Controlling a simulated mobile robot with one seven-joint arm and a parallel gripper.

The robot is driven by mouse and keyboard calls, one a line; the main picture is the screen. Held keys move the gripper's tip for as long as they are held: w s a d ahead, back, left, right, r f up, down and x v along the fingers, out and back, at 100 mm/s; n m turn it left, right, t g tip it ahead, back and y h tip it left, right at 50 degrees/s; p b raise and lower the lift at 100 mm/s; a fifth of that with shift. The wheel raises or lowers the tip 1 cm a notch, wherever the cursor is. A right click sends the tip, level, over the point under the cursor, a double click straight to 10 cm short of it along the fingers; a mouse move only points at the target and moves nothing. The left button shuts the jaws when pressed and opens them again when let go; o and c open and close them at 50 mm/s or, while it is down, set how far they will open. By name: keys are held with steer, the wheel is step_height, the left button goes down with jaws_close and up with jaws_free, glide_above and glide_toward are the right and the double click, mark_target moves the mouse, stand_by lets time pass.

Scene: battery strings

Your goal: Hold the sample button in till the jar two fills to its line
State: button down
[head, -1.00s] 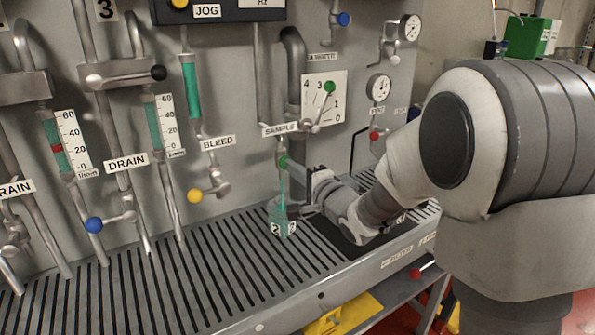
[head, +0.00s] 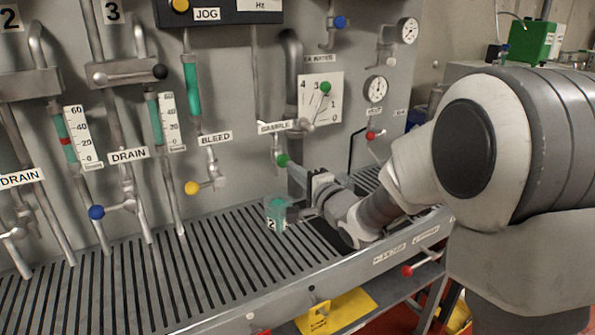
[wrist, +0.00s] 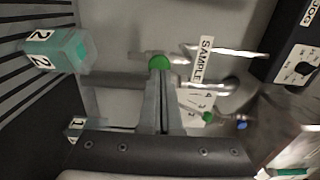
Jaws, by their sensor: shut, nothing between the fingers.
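The green sample button (head: 282,160) is on the valve under the SAMPLE label; it also shows in the wrist view (wrist: 159,62). My gripper (head: 292,168) is shut and empty. Its fingertips (wrist: 160,76) are right in front of the button, and I cannot tell whether they touch it. Jar two (head: 275,213) stands upright on the slatted tray below the valve, with green liquid in it; the wrist view shows it sideways (wrist: 58,50). No stream shows between valve and jar. I cannot make out its fill line.
A jar labelled 1 (wrist: 77,127) shows partly behind my gripper in the wrist view. A red-knobbed valve (head: 371,135) is to the right. The slatted tray (head: 190,270) is clear left of jar two.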

steer(key=p+v, duration=0.1)
steer(key=v, duration=0.9)
steer(key=shift+s+d, duration=0.1)
steer(key=shift+d, duration=0.05)
steer(key=s+d+r+n+g+h+p, duration=0.1)
steer(key=s+d+r+n+h+p, duration=0.1)
steer(key=s+d+r+h+p, duration=0.3)
steer(key=d+r+n+g+h+p, duration=0.1)
steer(key=d+r+n+h, duration=0.1)
steer(key=d+h, duration=0.35)
steer(key=s+d+r+n+g+p, duration=0.1)
steer(key=s+n+g+p, duration=0.2)
steer(key=s, duration=0.7)
steer(key=s+d+r+n+g+p, duration=0.2)
steer(key=s+n+g+p, duration=0.1)
steer(key=s, duration=0.8)
steer(key=shift+d+r+n+g, duration=0.25)
steer(key=shift+n+g, duration=0.35)
steer(key=shift+g, duration=0.1)
